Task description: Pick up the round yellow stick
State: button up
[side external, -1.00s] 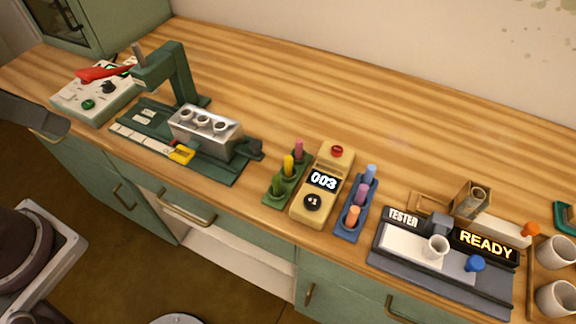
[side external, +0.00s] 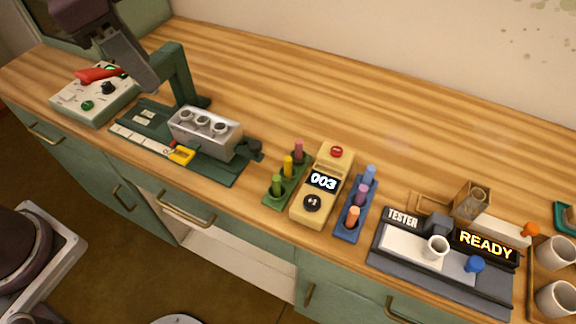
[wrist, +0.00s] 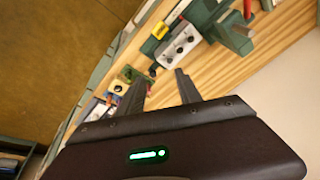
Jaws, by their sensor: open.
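The round yellow stick (side external: 288,166) stands upright in the middle of a green holder (side external: 270,203), between a green stick (side external: 277,184) and a pinkish-red stick (side external: 298,151). My gripper (side external: 145,80) is at the upper left in the side view, above the green press and far from the stick. In the wrist view my gripper (wrist: 160,76) has its two fingers spread with nothing between them. The holder is small in the wrist view, beyond the left finger, and I cannot make out the yellow stick clearly there.
A beige counter device (side external: 320,183) reading 003 stands right of the holder, then a blue holder (side external: 346,232) with several sticks. A green press (side external: 178,75) and a metal block (side external: 205,133) stand left. A tester (side external: 440,262) reading READY is right. The counter's back is clear.

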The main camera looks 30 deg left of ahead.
jog(key=w+d+f+m+g, duration=0.1)
jog(key=w+d+f+m, duration=0.2)
jog(key=w+d+f, duration=0.15)
jog(key=m+g, duration=0.2)
jog(key=m, duration=0.4)
send_over(288, 159)
jog(key=shift+y, duration=0.3)
jog(key=f, duration=1.3)
jog(key=shift+w+a+f, duration=0.15)
jog(key=shift+a+f, duration=0.1)
jog(key=shift+f, duration=0.1)
jog(key=f, duration=0.6)
jog(key=shift+d+f, duration=0.25)
jog(key=shift+f, duration=0.1)
grip_shut()
